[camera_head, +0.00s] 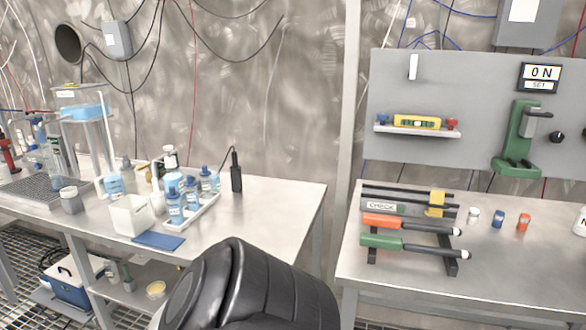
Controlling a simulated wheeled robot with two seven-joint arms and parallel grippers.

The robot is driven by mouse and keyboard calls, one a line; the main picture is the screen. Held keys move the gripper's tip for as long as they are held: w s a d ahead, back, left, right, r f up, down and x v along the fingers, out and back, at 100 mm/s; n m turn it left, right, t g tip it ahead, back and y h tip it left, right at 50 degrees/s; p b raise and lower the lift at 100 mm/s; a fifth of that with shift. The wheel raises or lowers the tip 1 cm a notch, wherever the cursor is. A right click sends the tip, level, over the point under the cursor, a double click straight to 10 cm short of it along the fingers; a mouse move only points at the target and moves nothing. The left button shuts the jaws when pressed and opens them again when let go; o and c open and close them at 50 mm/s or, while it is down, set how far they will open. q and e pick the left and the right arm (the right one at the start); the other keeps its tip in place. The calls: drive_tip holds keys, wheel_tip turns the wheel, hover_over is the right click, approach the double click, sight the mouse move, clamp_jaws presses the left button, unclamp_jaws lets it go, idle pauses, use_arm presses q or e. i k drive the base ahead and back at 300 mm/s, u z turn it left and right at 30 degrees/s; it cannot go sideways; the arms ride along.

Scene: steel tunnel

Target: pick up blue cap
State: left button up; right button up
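A small blue cap (498,218) stands on the right steel table, between a small white cap (473,215) on its left and an orange cap (523,222) on its right. Nothing touches the blue cap. Neither of my grippers shows in the head view. A black rounded part of my own arm covers the bottom middle, in front of the gap between the tables.
The right table (500,280) is clear in front of the caps. A rack with orange (385,221) and green-handled tools (385,241) lies left of them. A green stand (517,145) is behind, a white bottle (580,222) at the right edge. The left table holds several blue-capped bottles (176,205).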

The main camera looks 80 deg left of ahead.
sight(204, 172)
drive_tip(key=u, duration=2.75)
